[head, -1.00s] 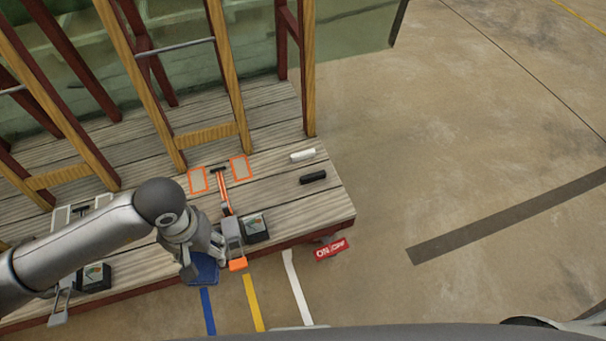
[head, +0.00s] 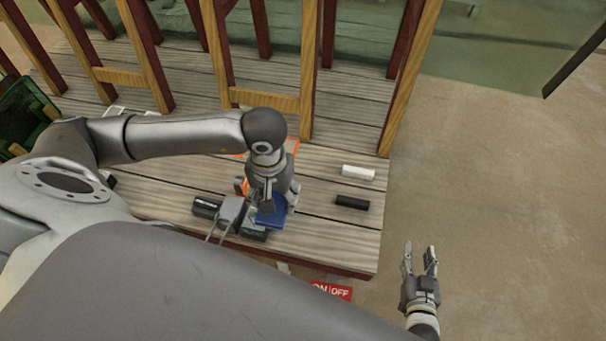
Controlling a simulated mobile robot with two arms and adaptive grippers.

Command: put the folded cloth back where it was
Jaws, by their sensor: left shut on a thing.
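The folded cloth (head: 270,216) is dark blue and hangs at the fingers of my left gripper (head: 268,204). My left gripper is shut on it, over the front part of the wooden platform (head: 320,225). The cloth covers part of a dark boxy device (head: 253,235); I cannot tell whether they touch. An orange-outlined rectangle (head: 293,147) on the boards is partly hidden behind my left arm. My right gripper (head: 419,250) is open and empty, right of the platform over the floor.
A white block (head: 358,172) and a black block (head: 352,202) lie on the boards right of my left gripper. A grey bracket (head: 227,216) stands just left of the cloth. Wooden posts (head: 411,75) rise behind. A red ON/OFF sign (head: 332,291) is at the front edge.

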